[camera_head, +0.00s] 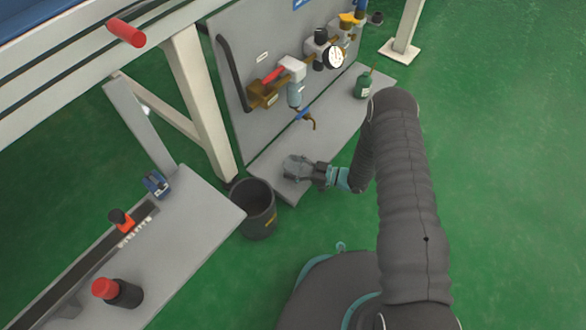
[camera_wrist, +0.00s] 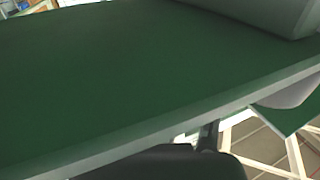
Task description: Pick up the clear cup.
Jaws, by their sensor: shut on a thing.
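My gripper (camera_head: 298,168) is over the near end of the grey bench below the upright panel, at the end of my dark arm. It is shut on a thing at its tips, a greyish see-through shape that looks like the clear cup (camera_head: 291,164). The cup's outline is hard to tell from the fingers and the grey bench top. I cannot tell whether it touches the bench. The wrist view shows no clear cup; a dark, blurred shape fills its bottom edge.
A dark bin (camera_head: 256,212) stands left of my gripper. The grey panel (camera_head: 235,75) with valves and a gauge rises behind it. A second bench (camera_head: 200,215) is at left. Green floor is open at right.

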